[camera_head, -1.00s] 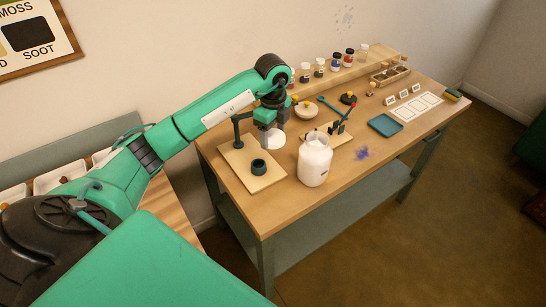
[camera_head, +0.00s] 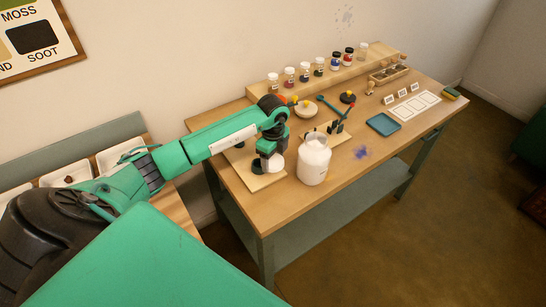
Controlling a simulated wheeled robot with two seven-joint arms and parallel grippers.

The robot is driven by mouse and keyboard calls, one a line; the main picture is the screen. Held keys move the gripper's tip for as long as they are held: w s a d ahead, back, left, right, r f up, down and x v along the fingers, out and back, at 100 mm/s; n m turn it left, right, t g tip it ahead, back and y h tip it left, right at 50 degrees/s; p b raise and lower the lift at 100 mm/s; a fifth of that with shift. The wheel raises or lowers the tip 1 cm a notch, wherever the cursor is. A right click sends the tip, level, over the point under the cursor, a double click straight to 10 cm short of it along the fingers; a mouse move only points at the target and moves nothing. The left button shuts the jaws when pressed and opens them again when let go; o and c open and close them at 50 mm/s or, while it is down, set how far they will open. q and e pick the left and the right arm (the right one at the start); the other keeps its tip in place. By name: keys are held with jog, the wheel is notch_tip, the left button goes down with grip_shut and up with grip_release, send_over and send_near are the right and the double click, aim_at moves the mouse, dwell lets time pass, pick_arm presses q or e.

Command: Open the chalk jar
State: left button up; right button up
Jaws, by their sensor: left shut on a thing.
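My left gripper (camera_head: 270,158) is to the left of the jar, pointing down, shut on a round white lid (camera_head: 275,164). The lid is low over the wooden board (camera_head: 262,183) of a small stand, apart from the jar. I cannot tell whether it touches the board. My gripper and arm hide most of the stand. My right gripper is not in view.
The wooden table (camera_head: 270,217) carries a blue tray (camera_head: 382,124), a white card sheet (camera_head: 414,107) and a pale bowl (camera_head: 306,110). Several small jars stand on a raised shelf (camera_head: 375,58) at the back. The table front, right of the jar, is mostly clear.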

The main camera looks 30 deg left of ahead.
aim_at(273, 160)
pick_arm(q)
jog(key=shift+f+b, duration=0.3)
jog(key=shift+f, duration=0.15)
jog(key=o, duration=1.1)
jog(key=shift+r, duration=0.1)
jog(key=shift+r+p, duration=0.3)
jog(key=shift+p, duration=0.05)
jog(key=shift+r, duration=0.35)
notch_tip(273, 160, up, 12)
jog(key=b, duration=0.3)
jog(key=shift+f+b, duration=0.25)
jog(key=shift+b, duration=0.15)
